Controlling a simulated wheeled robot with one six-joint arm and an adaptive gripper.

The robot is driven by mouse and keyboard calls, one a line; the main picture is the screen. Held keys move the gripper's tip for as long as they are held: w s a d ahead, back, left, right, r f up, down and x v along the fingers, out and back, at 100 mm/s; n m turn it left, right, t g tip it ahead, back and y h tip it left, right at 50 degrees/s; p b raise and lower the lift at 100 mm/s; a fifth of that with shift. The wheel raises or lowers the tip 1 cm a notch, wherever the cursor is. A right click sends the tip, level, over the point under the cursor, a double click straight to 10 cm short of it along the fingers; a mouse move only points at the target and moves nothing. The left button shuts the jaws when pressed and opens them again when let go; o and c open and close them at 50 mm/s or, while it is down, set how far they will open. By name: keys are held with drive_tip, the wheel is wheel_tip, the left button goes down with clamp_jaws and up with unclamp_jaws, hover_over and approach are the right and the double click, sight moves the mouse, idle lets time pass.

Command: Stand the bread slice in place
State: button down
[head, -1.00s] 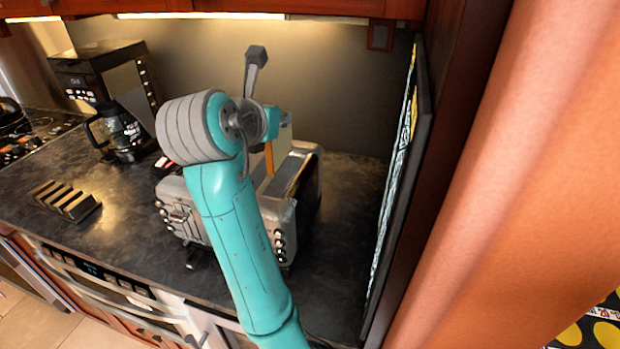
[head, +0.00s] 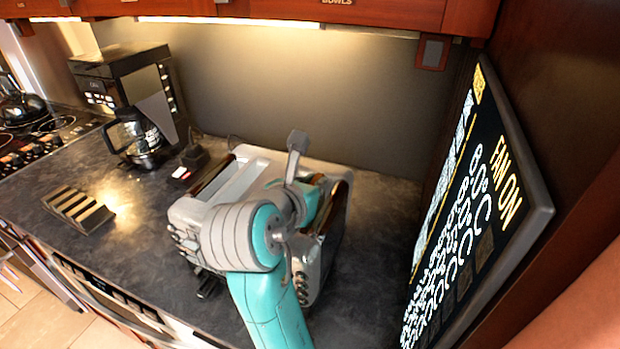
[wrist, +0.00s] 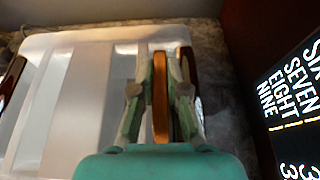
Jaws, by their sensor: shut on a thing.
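The bread slice (wrist: 160,105) shows edge-on in the wrist view as a thin orange-brown strip. My gripper (wrist: 160,75) is shut on it, with one finger on each side. The slice is over the right side of the toaster, close beside a dark, brown-lined slot (wrist: 187,66). I cannot tell whether its lower edge is inside the slot. The silver toaster (head: 255,172) stands on the counter in the head view, and its pale top (wrist: 88,95) fills the left of the wrist view. In the head view my arm hides the slice and the fingertips.
A small slotted rack (head: 78,208) stands on the counter at left. A coffee maker (head: 140,135) and a dark appliance (head: 120,75) are behind it. A lit panel (head: 480,200) stands upright close on the right. The counter left of the toaster has free room.

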drive_tip(key=shift+f, duration=0.4)
drive_tip(key=shift+f, duration=0.15)
drive_tip(key=c, duration=1.2)
unclamp_jaws()
drive_tip(key=shift+r, duration=0.2)
drive_tip(key=v, duration=1.2)
drive_tip(key=shift+f, duration=0.1)
drive_tip(key=shift+s+a, duration=0.1)
